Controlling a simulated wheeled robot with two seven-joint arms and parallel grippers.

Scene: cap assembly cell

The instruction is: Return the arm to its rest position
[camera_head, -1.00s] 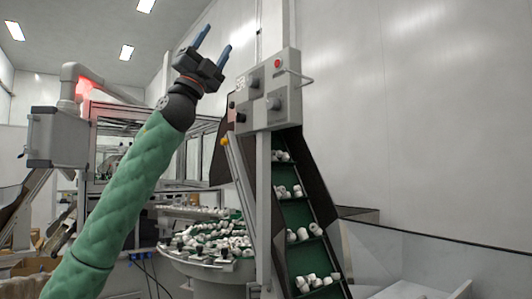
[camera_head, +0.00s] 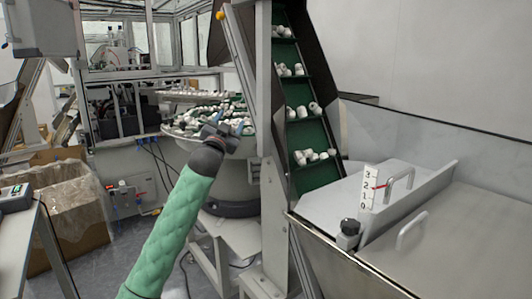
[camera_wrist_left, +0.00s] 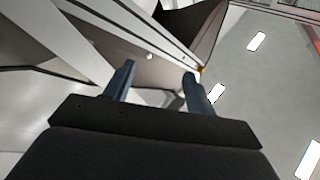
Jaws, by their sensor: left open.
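My left arm, in a green quilted sleeve, comes up from the bottom of the head view. My left gripper (camera_head: 228,127) is in front of the round bowl feeder (camera_head: 225,172), with its fingers apart and nothing between them. In the left wrist view its two blue fingers (camera_wrist_left: 156,82) also stand apart and empty, with grey machine panels and the ceiling beyond. My right gripper is in neither view.
A green conveyor (camera_head: 307,135) carrying white caps rises just right of my arm. A steel hopper (camera_head: 445,235) fills the right side. A cardboard box (camera_head: 68,205) with a plastic liner stands at left, beside a table (camera_head: 22,240). Some floor is clear.

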